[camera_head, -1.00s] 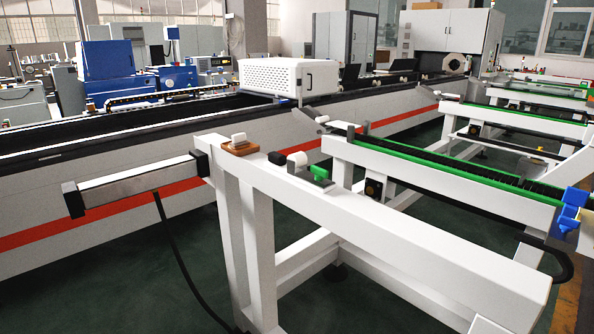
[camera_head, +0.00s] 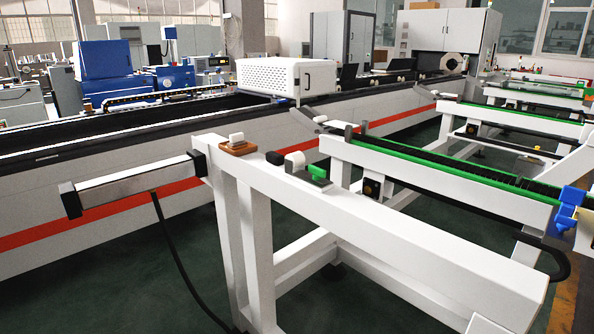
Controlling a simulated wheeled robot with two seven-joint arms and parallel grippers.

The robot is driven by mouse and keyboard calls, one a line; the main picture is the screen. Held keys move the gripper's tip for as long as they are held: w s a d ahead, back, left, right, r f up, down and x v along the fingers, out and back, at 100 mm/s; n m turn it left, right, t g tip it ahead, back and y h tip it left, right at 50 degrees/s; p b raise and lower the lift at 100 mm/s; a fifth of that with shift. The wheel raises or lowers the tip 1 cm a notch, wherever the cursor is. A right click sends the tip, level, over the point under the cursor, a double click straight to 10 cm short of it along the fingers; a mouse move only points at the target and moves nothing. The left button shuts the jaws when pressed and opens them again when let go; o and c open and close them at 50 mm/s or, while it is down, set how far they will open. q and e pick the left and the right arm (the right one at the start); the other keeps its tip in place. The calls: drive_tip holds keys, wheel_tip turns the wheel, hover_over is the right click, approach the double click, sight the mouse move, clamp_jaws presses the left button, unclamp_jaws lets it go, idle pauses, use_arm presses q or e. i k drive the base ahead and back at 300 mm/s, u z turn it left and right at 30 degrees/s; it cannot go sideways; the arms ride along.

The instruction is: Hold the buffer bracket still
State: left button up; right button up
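A white beam on legs (camera_head: 400,232) runs from the middle toward the lower right. On its far end sit a brown block with a white cap (camera_head: 238,144), a small black piece (camera_head: 275,158), a white rounded piece (camera_head: 296,161) and a green piece on a grey plate (camera_head: 317,173). A blue bracket (camera_head: 568,207) is fixed at the near end of the green-edged rail (camera_head: 440,175). I cannot tell which of these parts is the buffer bracket. Neither of my grippers is in view, and nothing visible touches these parts.
A long machine bed (camera_head: 110,170) with an orange stripe lies behind the beam. A silver bar (camera_head: 130,186) sticks out left from the beam, with a black cable hanging down. More green-edged rails (camera_head: 510,118) stand at right. Some dark green floor (camera_head: 110,290) at lower left is clear.

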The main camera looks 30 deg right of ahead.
sight(318, 173)
drive_tip(key=u, duration=0.5)
drive_tip(key=i, duration=2.15)
drive_tip(key=z, duration=2.95)
